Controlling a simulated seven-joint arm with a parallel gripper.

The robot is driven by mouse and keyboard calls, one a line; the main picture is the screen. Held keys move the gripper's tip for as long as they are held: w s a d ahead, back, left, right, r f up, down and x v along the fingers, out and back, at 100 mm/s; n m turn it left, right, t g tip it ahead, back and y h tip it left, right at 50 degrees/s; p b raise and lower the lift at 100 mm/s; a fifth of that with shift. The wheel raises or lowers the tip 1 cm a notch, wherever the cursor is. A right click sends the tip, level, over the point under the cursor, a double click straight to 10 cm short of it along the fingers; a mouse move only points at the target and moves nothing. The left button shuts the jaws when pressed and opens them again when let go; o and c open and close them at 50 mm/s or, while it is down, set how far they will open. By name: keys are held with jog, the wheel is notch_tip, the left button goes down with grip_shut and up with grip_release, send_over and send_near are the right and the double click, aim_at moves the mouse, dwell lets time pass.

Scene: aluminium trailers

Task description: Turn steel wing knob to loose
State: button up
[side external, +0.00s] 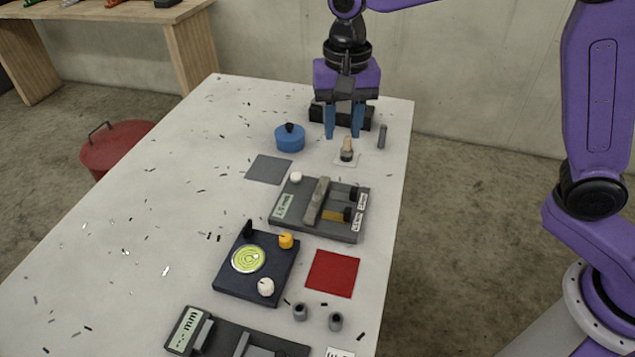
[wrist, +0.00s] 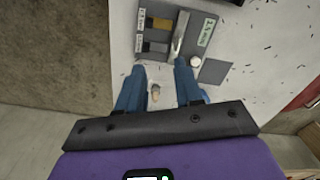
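My gripper (side external: 344,136) points down over the far end of the table, its two blue fingers apart with nothing held between them. In the wrist view, the gap between the fingertips (wrist: 160,68) is clear. A small upright piece with a tan top and dark base (side external: 347,151) stands on a pale plate just in front of the fingers; it also shows between them in the wrist view (wrist: 155,93). It may be the wing knob, but it is too small to tell its wings or any loose mark. The fingers appear apart from it.
A blue lidded pot (side external: 290,139) stands left of the gripper and a grey cylinder (side external: 382,137) right. A grey gauge panel (side external: 287,223) with a raised bar lies nearer, then a dark dial panel (side external: 228,278). A black block (side external: 317,113) sits behind.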

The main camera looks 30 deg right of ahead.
aim_at(318, 189)
jog(key=w+a+f+m, duration=0.1)
jog(key=w+a+m, duration=0.1)
jog(key=w+m, duration=0.3)
jog(key=shift+n, duration=0.4)
jog(key=f, duration=1.7)
jog(key=shift+w+d+f, duration=0.1)
jog(key=shift+w+d, duration=0.05)
jog(key=shift+w, duration=0.05)
grip_shut()
